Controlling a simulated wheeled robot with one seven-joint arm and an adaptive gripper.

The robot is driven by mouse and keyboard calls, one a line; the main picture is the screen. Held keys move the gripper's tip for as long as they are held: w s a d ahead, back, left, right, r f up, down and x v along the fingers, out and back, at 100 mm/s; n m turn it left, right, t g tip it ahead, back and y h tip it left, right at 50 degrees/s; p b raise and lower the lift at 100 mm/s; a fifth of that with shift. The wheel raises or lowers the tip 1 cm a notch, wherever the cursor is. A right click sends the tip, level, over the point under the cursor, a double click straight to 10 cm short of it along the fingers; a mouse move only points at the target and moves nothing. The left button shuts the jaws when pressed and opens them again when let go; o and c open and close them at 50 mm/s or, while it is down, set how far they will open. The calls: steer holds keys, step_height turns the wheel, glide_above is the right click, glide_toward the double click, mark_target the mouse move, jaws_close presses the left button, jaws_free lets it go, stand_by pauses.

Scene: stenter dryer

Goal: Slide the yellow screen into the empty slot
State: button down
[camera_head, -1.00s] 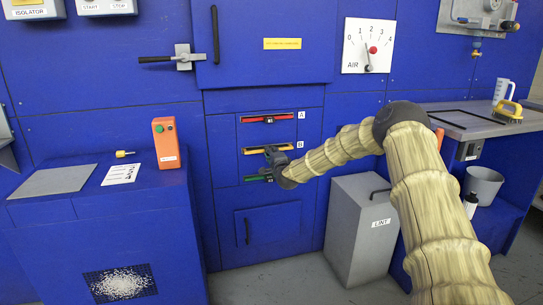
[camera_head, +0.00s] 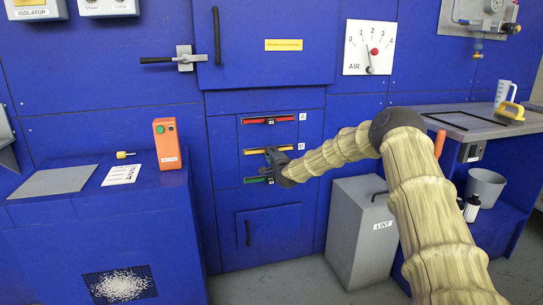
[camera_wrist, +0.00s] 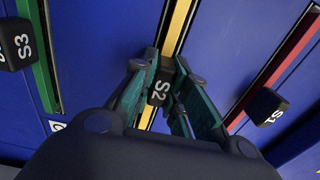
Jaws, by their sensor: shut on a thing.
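The yellow screen (camera_head: 256,152) shows as a thin yellow edge in the middle slot, marked B, of the blue panel. In the wrist view its yellow bar (camera_wrist: 178,28) runs up from between my fingers. My gripper (camera_head: 272,158) is in front of this slot. In the wrist view my gripper (camera_wrist: 158,92) has its teal fingers on both sides of the black S2 handle (camera_wrist: 160,86), shut on it. How deep the screen sits in the slot is hard to tell, and I can make out no empty slot.
The red screen (camera_head: 270,121) marked S1 sits in slot A above. The green screen (camera_head: 257,181) marked S3 sits below, partly behind my gripper. A grey lint bin (camera_head: 355,230) stands at the right, and a blue cabinet with an orange box (camera_head: 167,144) at the left.

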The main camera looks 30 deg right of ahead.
steer(key=c, duration=1.3)
jaws_free()
steer(key=shift+c, duration=0.2)
steer(key=shift+s, duration=0.1)
steer(key=v, duration=1.1)
steer(key=shift+s, duration=0.3)
